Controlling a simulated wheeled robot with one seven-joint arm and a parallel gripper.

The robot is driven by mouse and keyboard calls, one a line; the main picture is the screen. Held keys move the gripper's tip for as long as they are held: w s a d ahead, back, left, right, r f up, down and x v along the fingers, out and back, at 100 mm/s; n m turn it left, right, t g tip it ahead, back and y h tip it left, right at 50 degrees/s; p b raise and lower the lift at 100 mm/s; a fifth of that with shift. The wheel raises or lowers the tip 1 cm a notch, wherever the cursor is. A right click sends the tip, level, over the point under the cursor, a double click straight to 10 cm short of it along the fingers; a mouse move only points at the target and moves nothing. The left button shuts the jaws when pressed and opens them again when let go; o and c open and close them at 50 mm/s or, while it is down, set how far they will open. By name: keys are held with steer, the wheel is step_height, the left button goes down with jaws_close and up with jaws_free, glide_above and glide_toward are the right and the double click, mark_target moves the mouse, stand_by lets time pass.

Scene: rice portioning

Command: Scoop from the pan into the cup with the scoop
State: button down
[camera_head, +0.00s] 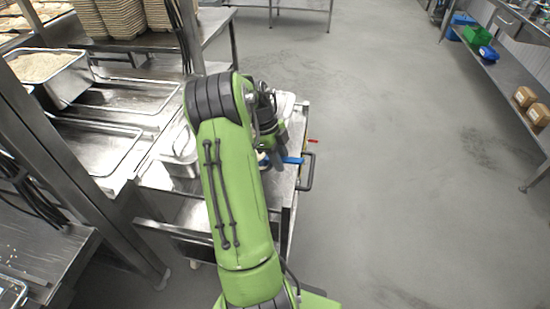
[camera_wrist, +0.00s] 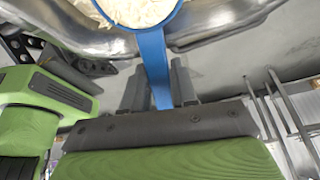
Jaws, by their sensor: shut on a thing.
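My gripper (camera_wrist: 158,84) is shut on the handle of the blue scoop (camera_wrist: 153,62). In the wrist view the scoop's bowl is cut off by the top edge and holds white rice (camera_wrist: 138,8). In the head view a bit of the blue scoop (camera_head: 292,160) shows beside my arm, above the metal cart; my arm hides most of the gripper. A deep steel pan (camera_head: 72,84) of rice stands at the upper left, away from the gripper. I cannot make out the cup for certain.
Shallow steel trays (camera_head: 100,172) lie in front of the rice pan. A metal post (camera_head: 75,150) rises at the left. The cart has a black handle (camera_head: 308,172) on its right side. Open floor (camera_head: 400,180) lies to the right. Curved shiny metal (camera_wrist: 215,25) is behind the scoop.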

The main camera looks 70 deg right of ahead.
steer(key=shift+s+r+p, duration=0.1)
steer(key=shift+r+p, duration=0.55)
steer(key=shift+r, duration=1.05)
step_height(320, 180, up, 7)
steer(key=p, duration=0.4)
steer(key=shift+f+p, duration=0.15)
steer(key=shift+p, duration=0.2)
steer(key=shift+f, duration=0.1)
